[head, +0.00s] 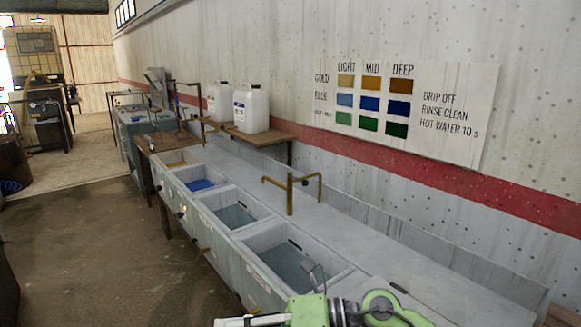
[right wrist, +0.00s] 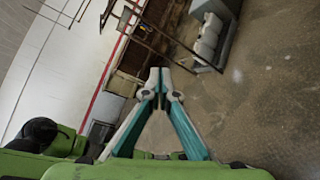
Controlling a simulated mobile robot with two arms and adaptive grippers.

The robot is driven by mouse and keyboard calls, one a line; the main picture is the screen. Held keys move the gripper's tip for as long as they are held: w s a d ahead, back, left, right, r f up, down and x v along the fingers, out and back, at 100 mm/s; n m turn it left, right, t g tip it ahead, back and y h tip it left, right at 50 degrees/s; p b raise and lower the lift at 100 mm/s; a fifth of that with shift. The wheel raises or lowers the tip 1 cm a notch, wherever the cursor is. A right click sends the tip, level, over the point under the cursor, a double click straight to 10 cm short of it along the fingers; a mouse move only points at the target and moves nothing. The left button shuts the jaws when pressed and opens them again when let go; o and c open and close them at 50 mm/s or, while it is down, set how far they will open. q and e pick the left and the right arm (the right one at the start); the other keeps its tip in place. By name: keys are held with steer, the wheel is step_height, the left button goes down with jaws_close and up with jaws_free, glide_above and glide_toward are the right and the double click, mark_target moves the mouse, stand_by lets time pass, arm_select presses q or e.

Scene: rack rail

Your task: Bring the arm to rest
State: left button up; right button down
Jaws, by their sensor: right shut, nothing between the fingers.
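In the right wrist view my right gripper (right wrist: 160,76) has its white and teal fingers together at the tips, with nothing between them. Floor, wall and equipment show beyond it, and no object is touching it there. In the head view a green and white part of my arm (head: 310,310) shows at the bottom edge, in front of the near end of the long counter (head: 375,255). Whether the fingers show there is hard to tell. My left gripper is not in view.
The counter holds basins, including a blue one (head: 200,184) and a nearer watery one (head: 300,272) with a thin metal piece at its edge. White jugs (head: 251,108) sit on a wall shelf. Open floor (head: 90,240) lies left.

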step_height(320, 180, up, 7)
steer(key=w+m+t+y, duration=0.2)
steer(key=m+t+y, duration=0.2)
steer(key=m+t, duration=0.25)
steer(key=w+d+m+t+h, duration=0.7)
steer(key=d+m+t, duration=0.45)
steer(key=m, duration=0.45)
steer(key=s+d+f+m+g+h, duration=0.25)
steer(key=d+f+m+h, duration=0.4)
steer(key=f, duration=0.35)
steer(key=s+d+f+m+g+h, duration=0.2)
steer(key=s+d+f+m+h, duration=0.1)
steer(key=d+f+m+h, duration=0.45)
steer(key=s+d+f+m+g+y, duration=0.1)
steer(key=s+d+f+m+g, duration=0.3)
steer(key=s+f, duration=0.6)
steer(key=s+d+f+n+g, duration=0.1)
steer(key=s+f+g, duration=0.55)
steer(key=s, duration=0.75)
step_height(320, 180, down, 27)
steer(key=s+g, duration=0.1)
steer(key=s, duration=0.1)
steer(key=s+d+f+g, duration=0.1)
steer(key=s+d+f, duration=0.2)
steer(key=s+f, duration=1.2)
steer(key=shift+s+f, duration=0.4)
steer(key=shift+s, duration=0.7)
steer(key=shift+d, duration=0.1)
